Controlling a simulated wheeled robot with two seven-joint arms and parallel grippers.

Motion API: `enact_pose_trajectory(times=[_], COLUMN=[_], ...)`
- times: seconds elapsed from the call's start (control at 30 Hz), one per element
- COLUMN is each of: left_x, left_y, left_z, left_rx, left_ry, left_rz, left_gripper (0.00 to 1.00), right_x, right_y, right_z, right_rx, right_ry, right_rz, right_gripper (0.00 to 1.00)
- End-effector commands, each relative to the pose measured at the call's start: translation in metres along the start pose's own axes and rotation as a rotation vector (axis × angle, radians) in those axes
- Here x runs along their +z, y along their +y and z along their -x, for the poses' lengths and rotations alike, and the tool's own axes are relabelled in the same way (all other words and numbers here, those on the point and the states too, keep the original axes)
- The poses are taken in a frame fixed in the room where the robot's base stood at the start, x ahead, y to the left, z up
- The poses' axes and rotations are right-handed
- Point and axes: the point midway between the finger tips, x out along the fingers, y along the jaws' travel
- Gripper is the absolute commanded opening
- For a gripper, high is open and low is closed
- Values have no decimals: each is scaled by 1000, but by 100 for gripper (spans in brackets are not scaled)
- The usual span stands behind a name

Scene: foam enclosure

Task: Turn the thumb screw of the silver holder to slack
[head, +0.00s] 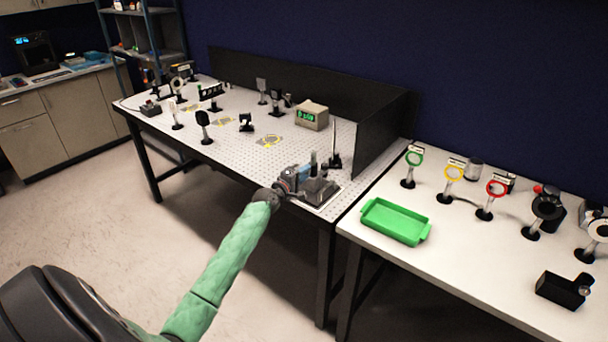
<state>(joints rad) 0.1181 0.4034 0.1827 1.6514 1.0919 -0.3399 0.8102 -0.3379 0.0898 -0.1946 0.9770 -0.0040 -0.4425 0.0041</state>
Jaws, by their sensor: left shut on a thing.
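My left arm (222,262) reaches in from the lower left, and its gripper (306,179) is at the near right corner of the perforated optical table. The gripper is shut at a small upright post in a holder (313,167), at the holder's thumb screw. The screw itself is hidden by the gripper and too small to make out. Another dark post on a base (335,152) stands just behind, to the right, apart from the gripper. My right gripper is not in view.
The perforated table (225,125) carries several mounted optics and a box with a green display (312,115). Black panels (385,135) wall its back and right side. A side bench (455,240) holds a green tray (396,221), several ringed holders and a black block (563,290).

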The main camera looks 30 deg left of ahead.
Motion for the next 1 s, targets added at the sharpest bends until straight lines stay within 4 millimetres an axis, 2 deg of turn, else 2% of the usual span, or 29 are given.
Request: enact_pose_trajectory(times=[0.03, 0.13, 0.4, 0.53, 0.67, 0.73, 1.0], left_x=[0, 0, 0, 0, 1, 0, 0], left_y=[-1, -1, 0, -2, -4, -4, -3], left_z=[0, 0, 0, 7, 24, 35, 69], left_rx=[-1, -1, 0, 0, -1, 0, -1], left_ry=[0, 0, 0, 0, 0, 0, 0], left_rz=[0, 0, -1, 0, -1, -1, -1], left_gripper=[27, 45, 45, 45, 45, 45, 45], right_x=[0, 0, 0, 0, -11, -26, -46], right_y=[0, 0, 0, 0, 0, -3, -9], right_z=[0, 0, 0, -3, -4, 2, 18], right_rx=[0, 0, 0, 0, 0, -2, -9], right_ry=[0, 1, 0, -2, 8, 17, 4], right_rz=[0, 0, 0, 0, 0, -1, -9], right_gripper=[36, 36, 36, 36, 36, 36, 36])
